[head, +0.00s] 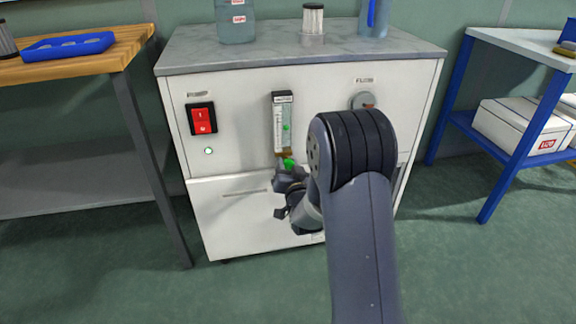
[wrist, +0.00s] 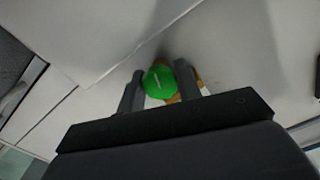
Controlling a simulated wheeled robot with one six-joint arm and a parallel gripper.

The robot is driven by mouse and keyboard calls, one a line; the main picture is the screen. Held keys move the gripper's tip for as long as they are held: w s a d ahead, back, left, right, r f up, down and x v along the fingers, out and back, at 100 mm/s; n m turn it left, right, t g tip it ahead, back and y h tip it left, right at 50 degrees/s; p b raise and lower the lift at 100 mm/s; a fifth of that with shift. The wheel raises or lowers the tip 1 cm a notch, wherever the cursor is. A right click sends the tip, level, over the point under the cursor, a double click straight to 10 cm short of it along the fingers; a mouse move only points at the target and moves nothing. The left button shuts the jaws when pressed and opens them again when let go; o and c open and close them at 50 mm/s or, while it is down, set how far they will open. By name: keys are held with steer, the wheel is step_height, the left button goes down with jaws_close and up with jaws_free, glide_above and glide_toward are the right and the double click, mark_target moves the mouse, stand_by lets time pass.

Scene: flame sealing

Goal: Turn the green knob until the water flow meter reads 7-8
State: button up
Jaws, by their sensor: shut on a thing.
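The green knob (head: 289,164) sits at the bottom of the water flow meter (head: 282,122) on the white cabinet's front. The meter is a narrow upright scale with a small green float mark a little below its middle; the figures are too small to read. In the wrist view the green knob (wrist: 160,82) lies between the two fingers of my gripper (wrist: 160,86), with a pale line across its face and a brass part behind it. My gripper (head: 287,176) is shut on the knob, and the arm partly hides it in the head view.
A red rocker switch (head: 202,119) is on the cabinet's left front, with a small white light (head: 208,151) below it. A round grey dial (head: 363,100) sits behind my arm. Bottles stand on the cabinet top (head: 270,50). Tables flank both sides.

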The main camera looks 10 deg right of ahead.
steer(key=shift+c, duration=0.8)
steer(key=n, duration=0.9)
steer(key=shift+n, duration=0.4)
steer(key=o, duration=1)
steer(key=shift+c, duration=0.2)
